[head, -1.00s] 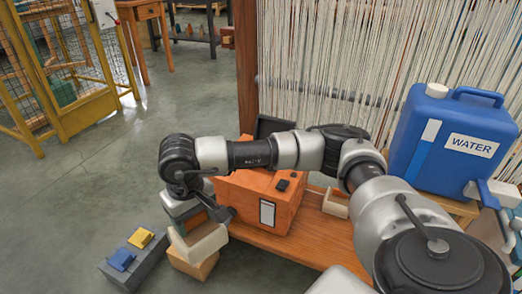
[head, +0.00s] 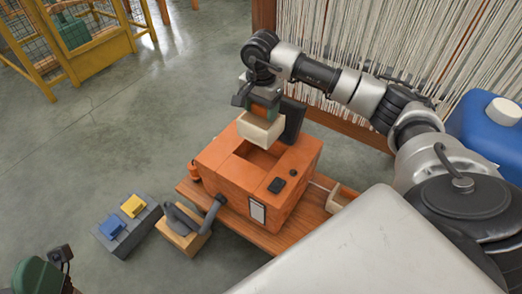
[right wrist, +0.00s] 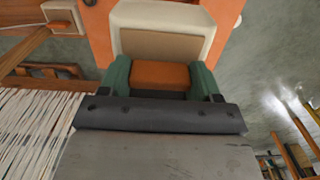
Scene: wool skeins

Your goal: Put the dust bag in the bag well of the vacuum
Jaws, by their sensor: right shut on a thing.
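The dust bag (head: 257,132) is a cream box shape with an orange-brown grip block (right wrist: 165,75). My right gripper (head: 265,103) is shut on that block, its green fingers on either side. In the right wrist view the bag (right wrist: 205,35) lies just past the fingertips. The orange vacuum (head: 215,160) stands on a wooden bench with its dark lid (head: 293,118) raised. The bag well (head: 262,157) is an open recess in its top. The bag is above the far left part of the well and hides some of it.
A grey tray (head: 125,240) with blue and yellow pieces is on the floor, beside a wooden block (head: 190,243) with a grey hose piece. A blue water container (head: 480,130) is at right. Loom threads (head: 390,45) hang behind. A green thing (head: 35,277) is lower left.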

